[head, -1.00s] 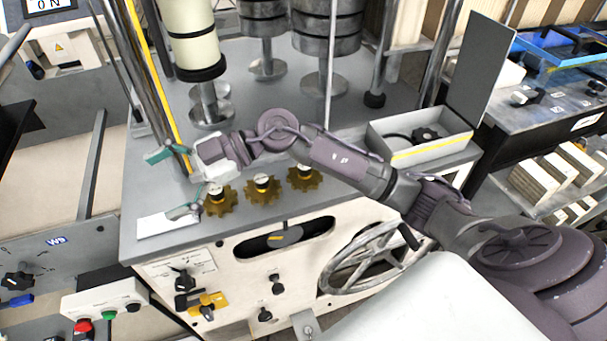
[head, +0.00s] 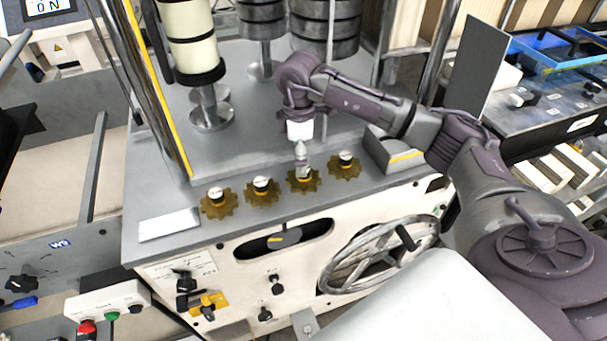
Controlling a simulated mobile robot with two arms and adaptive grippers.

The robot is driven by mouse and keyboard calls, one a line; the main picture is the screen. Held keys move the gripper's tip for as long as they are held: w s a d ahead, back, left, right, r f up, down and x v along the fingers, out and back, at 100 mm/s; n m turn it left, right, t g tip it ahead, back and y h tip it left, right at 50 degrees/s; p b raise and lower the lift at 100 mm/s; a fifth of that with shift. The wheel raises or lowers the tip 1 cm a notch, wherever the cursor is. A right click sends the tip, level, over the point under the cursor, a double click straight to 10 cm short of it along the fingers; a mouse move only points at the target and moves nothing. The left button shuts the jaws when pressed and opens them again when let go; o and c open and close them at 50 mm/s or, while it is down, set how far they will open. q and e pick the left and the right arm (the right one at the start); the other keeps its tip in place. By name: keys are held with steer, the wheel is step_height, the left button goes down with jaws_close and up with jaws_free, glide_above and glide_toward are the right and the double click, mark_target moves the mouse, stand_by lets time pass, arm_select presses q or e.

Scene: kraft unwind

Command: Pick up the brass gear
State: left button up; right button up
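Several brass gears stand in a row along the front of the grey machine top: one at the left (head: 219,205), a second (head: 262,194), a third (head: 304,182) and one at the right (head: 345,169). Each has a dark and light hub in its middle. My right gripper (head: 303,172) points straight down at the hub of the third gear and partly hides it. Its fingers show edge-on, so I cannot tell whether they are open or closed on the hub. The third gear still sits in line with the others. My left gripper is out of view.
A white plate (head: 169,224) lies left of the gears. A grey open box (head: 398,158) is at the right, partly hidden by my arm. Upright rollers (head: 194,45) and metal posts stand behind. A handwheel (head: 378,255) is on the front panel below.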

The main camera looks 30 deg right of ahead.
steer(key=shift+f, duration=0.55)
steer(key=f, duration=0.1)
steer(key=f+p, duration=0.1)
steer(key=f, duration=0.1)
steer(key=f+p, duration=0.1)
steer(key=shift+s+d+f, duration=0.15)
steer(key=shift+d+f, duration=0.05)
steer(key=shift+d, duration=0.1)
steer(key=shift+f+p, duration=0.3)
steer(key=shift+f, duration=0.05)
steer(key=shift+c, duration=0.3)
